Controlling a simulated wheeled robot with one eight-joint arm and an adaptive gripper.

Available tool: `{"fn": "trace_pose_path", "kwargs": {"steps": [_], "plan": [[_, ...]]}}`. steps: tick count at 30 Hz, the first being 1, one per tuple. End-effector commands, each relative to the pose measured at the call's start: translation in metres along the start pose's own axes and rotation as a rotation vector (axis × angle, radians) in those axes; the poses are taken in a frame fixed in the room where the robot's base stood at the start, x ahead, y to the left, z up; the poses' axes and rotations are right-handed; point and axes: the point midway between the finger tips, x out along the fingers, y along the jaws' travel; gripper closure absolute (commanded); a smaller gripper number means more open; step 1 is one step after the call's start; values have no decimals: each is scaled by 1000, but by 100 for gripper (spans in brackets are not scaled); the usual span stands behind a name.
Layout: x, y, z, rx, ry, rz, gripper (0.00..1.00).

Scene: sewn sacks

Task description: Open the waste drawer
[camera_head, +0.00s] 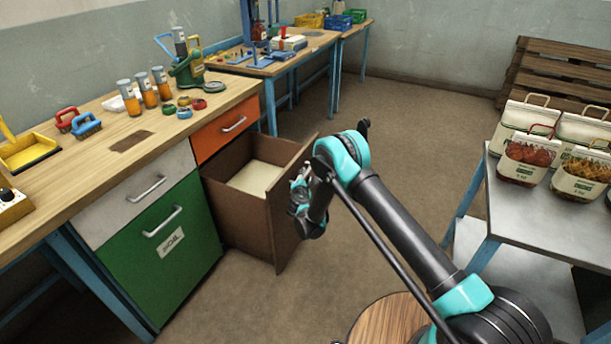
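A deep brown drawer (237,213) under the orange drawer (226,128) stands pulled well out of the workbench. Its inside shows a pale bottom (255,178) and looks empty. Its front panel is seen from behind and the side, so any label or handle on its outer face is hidden. My gripper (297,198) is at the outer side of that front panel, near its top edge. The fingers are small and partly hidden by my own wrist. I cannot tell whether they grip a handle or whether they touch the panel.
A green front (160,245) with an unreadable label and a grey drawer (138,194) are shut on the left. A metal table (568,218) with several filled bags (527,160) stands right. Bare floor (415,135) lies between.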

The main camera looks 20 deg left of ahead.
Motion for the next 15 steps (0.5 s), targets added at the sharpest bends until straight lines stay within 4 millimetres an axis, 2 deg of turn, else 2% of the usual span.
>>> {"fn": "trace_pose_path", "kwargs": {"steps": [6, 10, 15], "plan": [[-34, 0, -1, -1, 1, 1, 66], [-46, 0, -1, 0, 1, 0, 66], [-49, 0, -1, 0, 0, 0, 66]]}}
